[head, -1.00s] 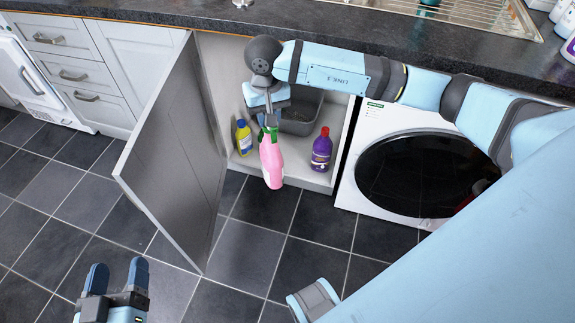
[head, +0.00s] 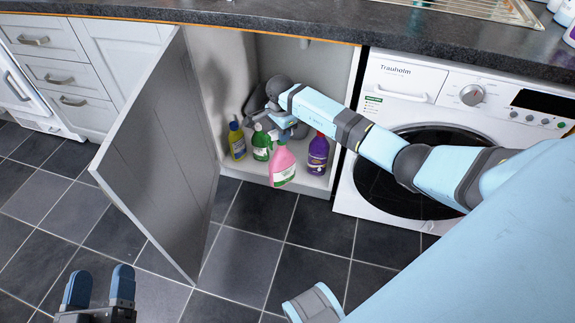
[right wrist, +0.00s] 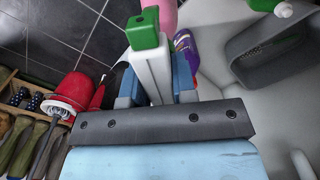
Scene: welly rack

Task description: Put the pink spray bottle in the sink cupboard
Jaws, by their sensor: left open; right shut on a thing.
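The pink spray bottle (head: 282,168) hangs roughly upright at the mouth of the open sink cupboard (head: 334,110). My right gripper (head: 281,134) is shut on its head and reaches into the cupboard opening. In the right wrist view the gripper (right wrist: 155,82) has the white neck and green head between its fingers, with the pink body (right wrist: 164,12) beyond. I cannot tell whether the bottle's base clears the cupboard floor. My left gripper (head: 100,288) is open and empty above the floor tiles at lower left.
A yellow bottle (head: 237,143), a green bottle (head: 262,144) and a purple bottle (head: 318,154) stand close around the pink one. A grey tub (right wrist: 270,50) sits deeper inside. The cupboard door (head: 160,160) stands open left. A washing machine (head: 385,208) is right.

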